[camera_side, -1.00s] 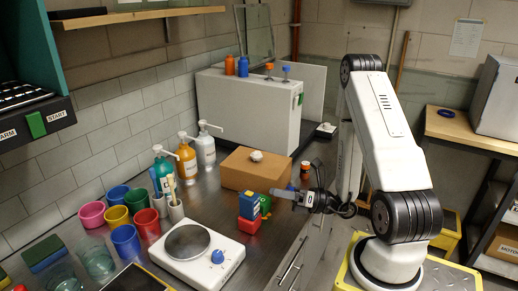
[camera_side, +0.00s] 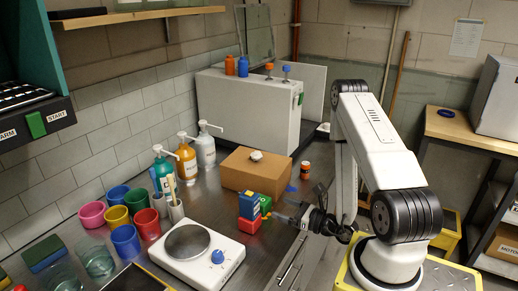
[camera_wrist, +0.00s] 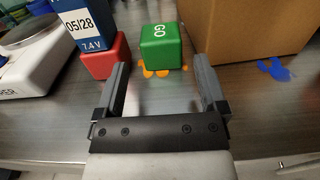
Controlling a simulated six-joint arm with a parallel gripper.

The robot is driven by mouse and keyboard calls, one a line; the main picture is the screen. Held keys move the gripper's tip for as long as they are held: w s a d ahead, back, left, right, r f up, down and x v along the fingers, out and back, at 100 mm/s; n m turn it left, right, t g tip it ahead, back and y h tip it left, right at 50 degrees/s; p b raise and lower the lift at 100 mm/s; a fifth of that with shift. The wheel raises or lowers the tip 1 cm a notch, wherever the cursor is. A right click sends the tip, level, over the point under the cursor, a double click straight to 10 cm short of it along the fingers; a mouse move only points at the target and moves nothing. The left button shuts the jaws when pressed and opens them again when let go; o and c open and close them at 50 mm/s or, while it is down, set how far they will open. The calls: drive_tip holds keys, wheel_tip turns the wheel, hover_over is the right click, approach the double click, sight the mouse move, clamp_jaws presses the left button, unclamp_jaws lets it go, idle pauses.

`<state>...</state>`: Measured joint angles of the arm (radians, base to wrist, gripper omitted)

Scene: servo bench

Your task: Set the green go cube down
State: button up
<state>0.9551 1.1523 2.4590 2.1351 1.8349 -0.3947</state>
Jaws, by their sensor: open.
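The green go cube (camera_wrist: 161,46) stands upright on the metal bench with its GO label showing, over an orange splotch (camera_wrist: 147,72). It also shows in the side view (camera_side: 265,204), partly behind a red block and blue box. My gripper (camera_wrist: 160,64) is open, its fingers apart with nothing between them. The cube sits just beyond the fingertips, between their lines.
A red block (camera_wrist: 104,63) with a blue 7.4 V box (camera_wrist: 88,22) on it stands close left of the cube. A cardboard box (camera_wrist: 245,28) stands close right and behind. A blue splotch (camera_wrist: 273,68) marks the bench.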

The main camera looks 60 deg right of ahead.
sight(262, 200)
drive_tip(key=shift+w, duration=0.1)
drive_tip(key=shift+w, duration=0.85)
drive_tip(key=shift+w, duration=0.1)
drive_tip(key=shift+w, duration=2.7)
drive_tip(key=c, duration=1.2)
drive_tip(key=shift+r, duration=0.2)
drive_tip(key=shift+r, duration=4.85)
